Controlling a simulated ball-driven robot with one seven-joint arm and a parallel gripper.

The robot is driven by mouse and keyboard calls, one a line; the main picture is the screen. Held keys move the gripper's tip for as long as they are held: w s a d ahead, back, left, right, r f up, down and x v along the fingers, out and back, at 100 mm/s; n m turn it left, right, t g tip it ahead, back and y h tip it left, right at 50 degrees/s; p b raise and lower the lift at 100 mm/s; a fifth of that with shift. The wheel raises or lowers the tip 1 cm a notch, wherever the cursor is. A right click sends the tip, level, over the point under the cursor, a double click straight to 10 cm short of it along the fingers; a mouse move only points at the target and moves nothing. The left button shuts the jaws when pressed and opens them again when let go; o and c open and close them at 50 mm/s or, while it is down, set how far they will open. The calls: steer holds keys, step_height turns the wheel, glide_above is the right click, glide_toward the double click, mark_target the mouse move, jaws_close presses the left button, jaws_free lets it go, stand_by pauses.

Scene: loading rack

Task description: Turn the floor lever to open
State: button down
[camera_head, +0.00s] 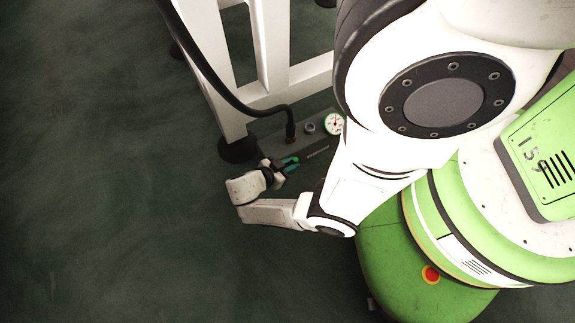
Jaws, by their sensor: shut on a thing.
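The fingertips look small and dark at this distance. My wrist hides part of the lever's near side. The exact angle of the lever cannot be told.
A round white gauge (334,123) sits on the unit beside a small knob. A black hose (215,80) runs down into the unit. The white rack frame (235,95) stands close behind on dark feet. The dark green floor at left is clear.

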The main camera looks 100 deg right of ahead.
steer(key=shift+f, duration=0.1)
steer(key=c, duration=1)
jaws_free()
steer(key=shift+c, duration=0.2)
steer(key=p+v, duration=0.3)
steer(key=v, duration=0.7)
steer(key=shift+w+a+r+p, duration=0.2)
steer(key=shift+w+r+p, duration=0.05)
steer(key=shift+p, duration=0.1)
